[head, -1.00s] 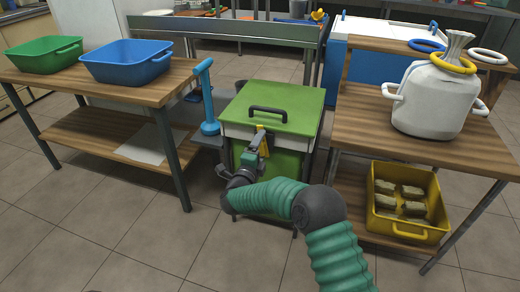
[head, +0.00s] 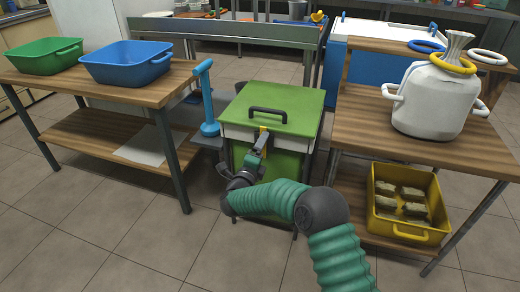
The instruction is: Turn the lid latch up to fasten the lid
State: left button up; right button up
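The green press box (head: 272,165) stands in the middle of the head view. Its green lid (head: 290,97) lies flat on top, with a black handle. A small yellow latch (head: 264,130) shows at the front, just below the lid's front edge, mostly hidden by my gripper. My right gripper (head: 260,142) reaches in from the lower right and its fingers are at the latch. The fingers are too small and covered to tell whether they grip it. My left gripper is out of view.
A wooden table (head: 95,88) with green and blue tubs stands left. A blue upright lever (head: 207,95) is beside the box. On the right, a wooden stand (head: 365,125) bears a white sack-topped pot (head: 430,100), with a yellow crate (head: 398,222) below. The floor in front is clear.

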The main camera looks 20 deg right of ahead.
jog(key=shift+o, duration=1.2)
jog(key=shift+f, duration=0.15)
jog(key=shift+o, duration=0.3)
jog(key=shift+r, duration=0.2)
jog(key=p+v, duration=0.7)
jog(key=v, duration=0.9)
jog(key=shift+s+a, duration=0.25)
jog(key=shift+s, duration=0.05)
jog(key=shift+f, duration=0.1)
